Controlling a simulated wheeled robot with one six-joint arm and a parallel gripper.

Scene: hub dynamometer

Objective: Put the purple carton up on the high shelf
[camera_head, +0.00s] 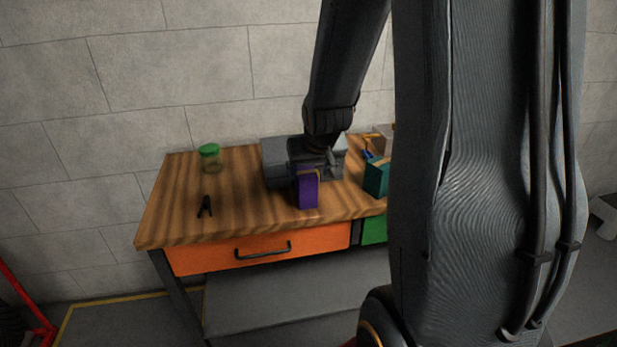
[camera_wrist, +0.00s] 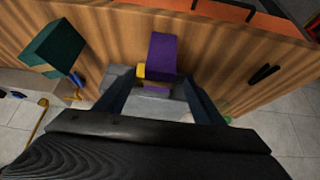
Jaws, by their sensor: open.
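The purple carton (camera_head: 308,190) stands upright on the wooden workbench near its front edge, in front of a grey machine. A small yellow part shows at its top. In the wrist view the purple carton (camera_wrist: 163,50) lies ahead of my gripper (camera_wrist: 156,78), between the lines of its two spread fingers. My gripper is open and shows nothing held. In the head view my gripper (camera_head: 317,162) is at the carton's top, partly lost against the grey machine; whether the fingers touch the carton cannot be told. No high shelf is clear in either view.
The workbench (camera_head: 170,212) carries a green-lidded jar (camera_head: 209,158), black pliers (camera_head: 205,206), the grey machine (camera_head: 276,160) and a teal box (camera_head: 377,178) right of the carton. An orange drawer (camera_head: 210,254) is below. The bench's left part is mostly free. My arm hides its right end.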

